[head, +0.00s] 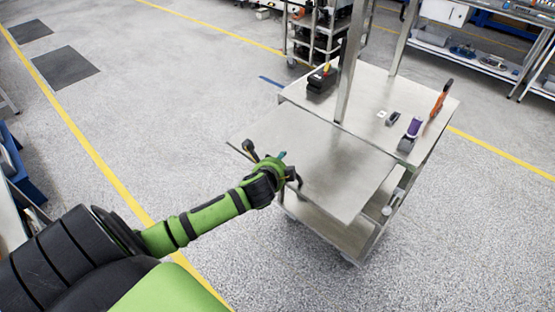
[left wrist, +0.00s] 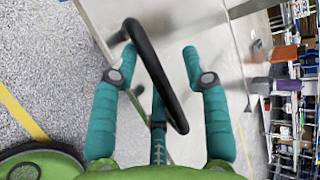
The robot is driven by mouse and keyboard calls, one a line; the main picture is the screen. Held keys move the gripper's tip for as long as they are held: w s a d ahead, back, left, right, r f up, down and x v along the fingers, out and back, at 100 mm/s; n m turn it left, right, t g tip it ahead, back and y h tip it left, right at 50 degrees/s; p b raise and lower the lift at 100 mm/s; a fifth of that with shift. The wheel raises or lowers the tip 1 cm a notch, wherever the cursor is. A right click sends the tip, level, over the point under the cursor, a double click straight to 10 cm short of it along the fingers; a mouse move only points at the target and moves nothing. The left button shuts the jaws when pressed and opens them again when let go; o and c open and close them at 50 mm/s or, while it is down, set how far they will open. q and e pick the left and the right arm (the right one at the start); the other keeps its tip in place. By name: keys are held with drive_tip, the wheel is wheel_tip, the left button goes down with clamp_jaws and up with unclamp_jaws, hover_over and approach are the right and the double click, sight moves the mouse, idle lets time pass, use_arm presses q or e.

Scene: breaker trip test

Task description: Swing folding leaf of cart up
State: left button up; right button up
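The grey metal cart has a flat top (head: 395,88) and a folding leaf (head: 325,165) along its near-left side. The leaf is out from the cart, roughly flat or slightly sloping; its exact angle is hard to tell. My left gripper (head: 272,165) is at the leaf's near-left edge. In the left wrist view, a black loop handle (left wrist: 154,67) passes between the spread teal fingers of the left gripper (left wrist: 160,58). The fingers look open around the handle, not closed on it. My right gripper is in neither view.
On the cart top are a black case (head: 321,80), a purple-topped item (head: 413,128) and an orange tool (head: 440,98). A post (head: 352,65) rises from the cart. A shelf cart (head: 318,35) stands behind, and a workbench at the back right.

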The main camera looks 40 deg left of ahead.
use_arm(q)
drive_tip(key=shift+d+r, duration=0.25)
drive_tip(key=shift+s+d+r, duration=0.1)
drive_tip(key=v, duration=1.1)
drive_tip(key=shift+s+a, duration=0.2)
drive_tip(key=shift+s, duration=0.05)
drive_tip(key=shift+s, duration=0.1)
drive_tip(key=s+a+f+n+g+h+b, duration=0.1)
drive_tip(key=s+f+n+g+b, duration=0.25)
drive_tip(key=f, duration=1.45)
drive_tip(key=s+f+n+g+h+b, duration=0.1)
drive_tip(key=s+f+n+g+b, duration=0.3)
drive_tip(key=f, duration=1.5)
drive_tip(key=s+d+f+n+g+h+b, duration=0.1)
drive_tip(key=s+d+f, duration=0.4)
drive_tip(key=s+f, duration=0.6)
drive_tip(key=s+d+f+n+g+h+b, duration=0.1)
drive_tip(key=s+d+f+n+b, duration=0.2)
drive_tip(key=s+f, duration=0.8)
drive_tip(key=s+d+n, duration=0.2)
drive_tip(key=s+d, duration=0.1)
drive_tip(key=s, duration=0.2)
drive_tip(key=shift+d+f, duration=0.25)
